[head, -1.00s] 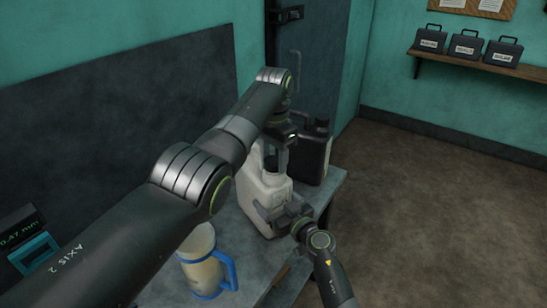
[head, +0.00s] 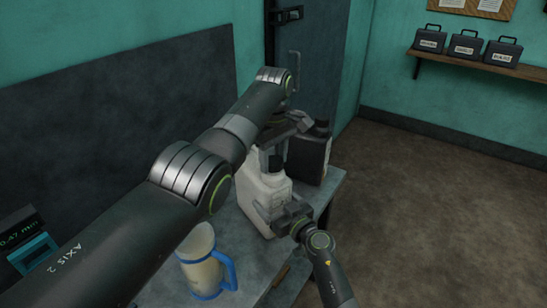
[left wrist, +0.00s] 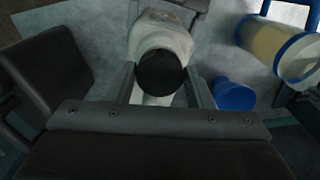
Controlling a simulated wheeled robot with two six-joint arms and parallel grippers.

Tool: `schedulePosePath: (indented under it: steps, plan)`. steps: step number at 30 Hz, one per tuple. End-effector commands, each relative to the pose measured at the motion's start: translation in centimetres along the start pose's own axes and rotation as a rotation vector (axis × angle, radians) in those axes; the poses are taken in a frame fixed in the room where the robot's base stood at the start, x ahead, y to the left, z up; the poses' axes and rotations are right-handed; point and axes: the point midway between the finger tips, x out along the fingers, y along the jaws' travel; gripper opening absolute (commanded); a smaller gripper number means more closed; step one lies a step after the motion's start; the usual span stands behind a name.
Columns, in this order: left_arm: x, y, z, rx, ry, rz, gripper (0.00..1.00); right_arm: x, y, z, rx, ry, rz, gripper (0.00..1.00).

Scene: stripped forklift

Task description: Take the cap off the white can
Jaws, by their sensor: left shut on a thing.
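The white can (head: 262,190) stands upright on the bench, and its top shows in the left wrist view (left wrist: 160,35). Its black cap (left wrist: 162,72) is between the two fingers of my left gripper (left wrist: 163,88), which is shut on it from above. In the head view the left gripper (head: 273,160) is at the can's top, partly hidden by my arm. I cannot tell whether the cap is still seated on the neck. My right gripper (head: 270,213) is against the can's front side, low down; how its fingers close is unclear.
A black can (head: 308,157) stands just behind the white can. A clear jug with blue rim and handle (head: 203,265) stands nearer on the bench (head: 232,228). A blue cup-like thing (left wrist: 234,94) is near the can. A device with a display (head: 32,248) is at lower left.

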Motion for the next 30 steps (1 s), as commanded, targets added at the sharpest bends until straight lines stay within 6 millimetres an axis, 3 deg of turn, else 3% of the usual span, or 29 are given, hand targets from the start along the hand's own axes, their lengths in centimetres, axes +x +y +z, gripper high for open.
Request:
schedulePosePath:
  steps: [6, 11, 30]
  plan:
    - [-0.21, 0.06, -0.36, -0.326, 0.007, 0.009, 0.20, -0.06, -0.07, 0.04, -0.005, -0.001, -0.002, 0.20]
    - [-0.23, 0.05, -0.38, -0.465, 0.007, 0.010, 0.20, -0.06, -0.07, 0.04, -0.005, -0.001, -0.002, 0.20]
    - [-0.26, 0.05, -0.36, -0.462, 0.006, 0.009, 0.20, -0.06, -0.01, 0.05, -0.003, -0.001, -0.001, 0.20]
